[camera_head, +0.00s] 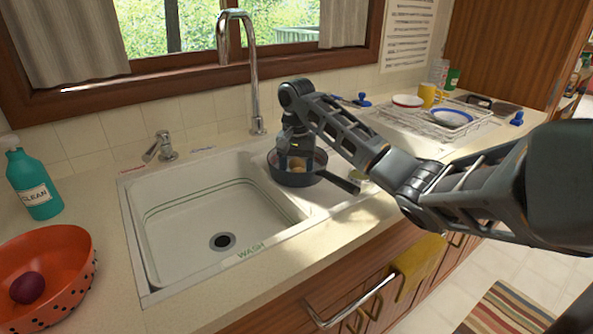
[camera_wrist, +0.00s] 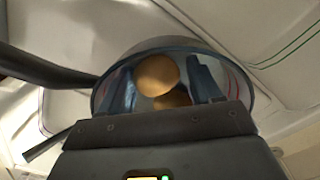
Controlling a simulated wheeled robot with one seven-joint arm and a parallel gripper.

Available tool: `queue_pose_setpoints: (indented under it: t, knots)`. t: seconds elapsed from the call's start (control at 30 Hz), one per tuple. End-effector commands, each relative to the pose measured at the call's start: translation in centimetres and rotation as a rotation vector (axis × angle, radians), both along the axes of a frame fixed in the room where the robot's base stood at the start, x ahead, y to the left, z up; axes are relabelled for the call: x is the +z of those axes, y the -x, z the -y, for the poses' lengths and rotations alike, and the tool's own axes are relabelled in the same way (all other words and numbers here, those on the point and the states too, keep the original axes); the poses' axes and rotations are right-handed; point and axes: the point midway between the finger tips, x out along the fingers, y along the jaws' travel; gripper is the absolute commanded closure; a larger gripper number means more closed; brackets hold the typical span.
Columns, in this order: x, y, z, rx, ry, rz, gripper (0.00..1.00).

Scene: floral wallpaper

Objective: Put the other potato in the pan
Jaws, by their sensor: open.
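The dark pan (camera_head: 291,181) sits at the right side of the sink, its handle pointing right. My gripper (camera_head: 297,155) reaches down into the pan from above. In the wrist view my gripper (camera_wrist: 163,78) has its two fingers apart, inside the pan's rim (camera_wrist: 245,88). A round yellow-brown potato (camera_wrist: 157,74) is in the pan between the fingers. A second brown shape (camera_wrist: 178,98) shows just below it, partly hidden by the gripper; it looks like another potato, but I cannot be sure. I cannot tell whether the fingers touch the potato.
The white sink basin (camera_head: 168,236) is empty, left of the pan. A red bowl (camera_head: 62,250) holding a dark purple round item (camera_head: 27,288) and a green soap bottle (camera_head: 34,190) stand at left. The tall faucet (camera_head: 254,85) rises behind. A dish rack (camera_head: 424,127) stands right.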

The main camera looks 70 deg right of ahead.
Motion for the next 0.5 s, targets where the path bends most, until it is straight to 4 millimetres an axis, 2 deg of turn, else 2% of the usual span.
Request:
queue_pose_setpoints:
  t: [0.13, 0.27, 0.5]
  knots:
    - [0.7, 0.0, 0.0, 0.0, 0.002, 0.0, 0.36]
    - [2.5, -0.1, 0.0, 0.0, 0.002, 0.001, 0.36]
    - [8.1, 0.1, 0.2, 0.0, 0.004, -0.001, 0.36]
